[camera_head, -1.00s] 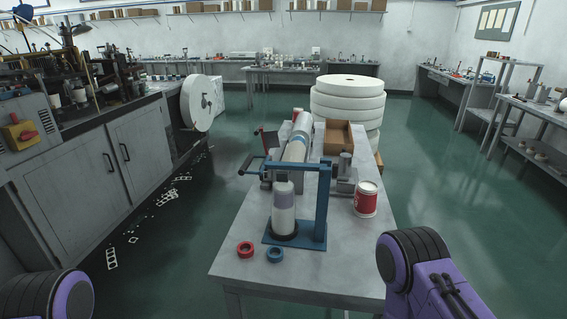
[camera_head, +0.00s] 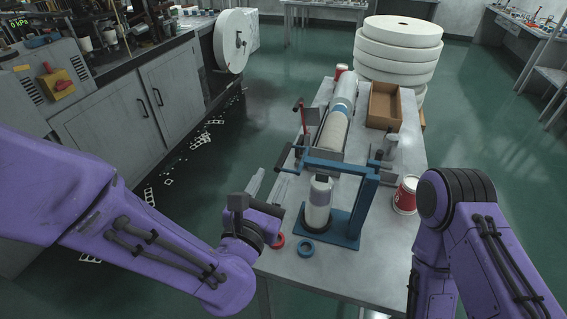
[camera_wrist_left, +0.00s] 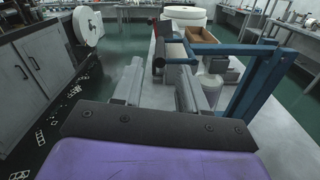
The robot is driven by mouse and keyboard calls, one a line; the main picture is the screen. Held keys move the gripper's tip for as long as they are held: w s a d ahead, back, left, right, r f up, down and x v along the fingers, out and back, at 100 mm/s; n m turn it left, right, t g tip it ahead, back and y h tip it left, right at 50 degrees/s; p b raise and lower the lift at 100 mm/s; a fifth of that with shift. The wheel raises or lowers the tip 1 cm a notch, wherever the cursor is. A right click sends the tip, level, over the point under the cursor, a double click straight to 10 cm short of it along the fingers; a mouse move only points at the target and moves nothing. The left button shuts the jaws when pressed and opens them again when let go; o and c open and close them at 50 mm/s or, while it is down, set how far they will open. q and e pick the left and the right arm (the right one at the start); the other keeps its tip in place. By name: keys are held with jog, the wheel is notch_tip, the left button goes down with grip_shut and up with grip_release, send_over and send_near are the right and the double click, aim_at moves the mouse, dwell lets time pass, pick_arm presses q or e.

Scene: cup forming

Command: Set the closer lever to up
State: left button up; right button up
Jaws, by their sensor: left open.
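A blue frame (camera_head: 361,205) stands on the grey table, with a blue lever bar (camera_head: 330,163) across its top. The bar's dark grip (camera_head: 284,156) points left; it also shows in the left wrist view (camera_wrist_left: 176,62). A white cylinder with a dark base (camera_head: 318,204) stands upright under the bar. My left gripper (camera_head: 268,184) is open and empty, just left of the frame and near the dark grip. In the left wrist view its two fingers (camera_wrist_left: 160,88) are spread below and before the grip; I cannot tell whether they touch it. My right gripper is out of view.
A red ring (camera_head: 277,241) and a blue ring (camera_head: 306,249) lie at the table's front. A red-and-white cup (camera_head: 405,195) stands right of the frame. A long roller (camera_head: 334,130), a red lever (camera_head: 304,117) and a brown box (camera_head: 384,106) are behind.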

aim_at(284, 154)
pick_arm(q)
jog(key=x, duration=0.8)
jog(key=shift+w+d+b, duration=0.15)
jog(key=shift+w+b, duration=0.1)
jog(key=shift+b, duration=0.1)
jog(key=shift+w, duration=0.15)
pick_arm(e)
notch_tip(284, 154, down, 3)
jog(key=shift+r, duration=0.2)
pick_arm(q)
jog(key=shift+f, duration=0.1)
grip_shut()
